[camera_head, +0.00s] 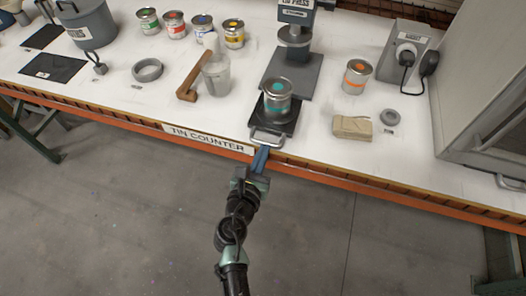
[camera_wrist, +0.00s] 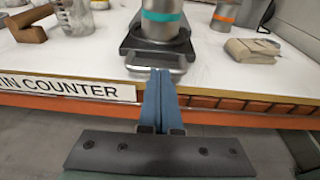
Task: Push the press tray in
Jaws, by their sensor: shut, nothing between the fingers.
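The press tray (camera_head: 286,128) is a dark sliding plate with a pale bar handle (camera_head: 266,138) at its front, sticking out from the tin press (camera_head: 292,50) towards the counter edge. A tin with a teal band (camera_head: 277,97) stands upright on the tray; it also shows in the wrist view (camera_wrist: 161,18). My gripper (camera_head: 262,153) is at the counter's front edge, its blue fingers shut and empty. In the wrist view the fingertips (camera_wrist: 160,72) are at the middle of the handle (camera_wrist: 140,69). I cannot tell whether they touch it.
An orange-banded tin (camera_head: 356,77), a beige block (camera_head: 352,127) and a grey ring (camera_head: 390,117) are to the right. A clear beaker (camera_head: 216,76) and a brown angled piece (camera_head: 194,84) are to the left. The orange counter edge (camera_head: 325,172) runs below the tray.

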